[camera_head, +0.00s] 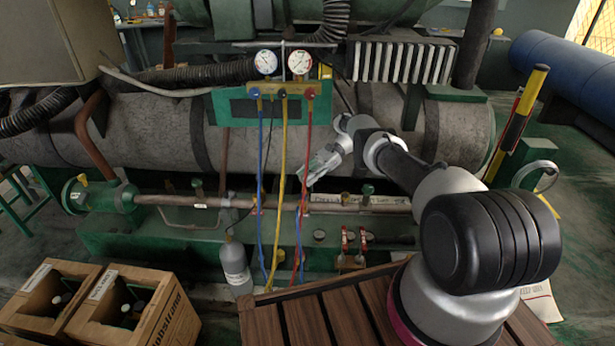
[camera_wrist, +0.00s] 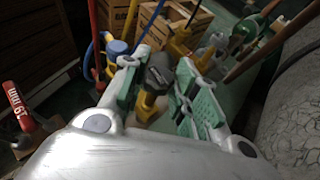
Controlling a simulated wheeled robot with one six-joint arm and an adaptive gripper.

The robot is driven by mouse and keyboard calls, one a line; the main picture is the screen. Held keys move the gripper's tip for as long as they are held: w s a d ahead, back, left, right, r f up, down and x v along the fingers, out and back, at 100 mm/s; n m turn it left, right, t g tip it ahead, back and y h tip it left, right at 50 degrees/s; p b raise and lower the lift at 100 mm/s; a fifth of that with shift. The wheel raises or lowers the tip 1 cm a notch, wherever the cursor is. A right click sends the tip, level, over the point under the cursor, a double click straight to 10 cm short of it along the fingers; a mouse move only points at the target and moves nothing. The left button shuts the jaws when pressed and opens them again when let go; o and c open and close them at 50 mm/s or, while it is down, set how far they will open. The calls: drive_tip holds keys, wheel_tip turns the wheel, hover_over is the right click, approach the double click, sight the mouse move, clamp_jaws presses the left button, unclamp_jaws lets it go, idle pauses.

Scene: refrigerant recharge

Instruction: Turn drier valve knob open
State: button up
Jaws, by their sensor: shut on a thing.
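My gripper (camera_head: 316,172) reaches down to the horizontal copper pipe (camera_head: 265,202), close to the red hose. In the wrist view, the gripper's two green-padded fingers (camera_wrist: 158,88) stand on either side of a dark grey knob (camera_wrist: 160,69) on a yellow brass valve body (camera_wrist: 147,104), and the gripper is shut on this knob. In the head view my gripper hides the knob, so its turn angle cannot be told. Green valve knobs on the pipe show to the left (camera_head: 197,186) and to the right (camera_head: 367,190) of my gripper.
A gauge manifold (camera_head: 282,91) hangs above with blue (camera_head: 262,170), yellow (camera_head: 283,150) and red (camera_head: 307,140) hoses running down beside my gripper. A grey cylinder (camera_head: 236,266) and wooden crates (camera_head: 172,322) stand at lower left. A slatted wooden table (camera_head: 330,312) is in front.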

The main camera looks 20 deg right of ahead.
drive_tip(key=o, duration=1)
drive_tip(key=shift+r, duration=0.1)
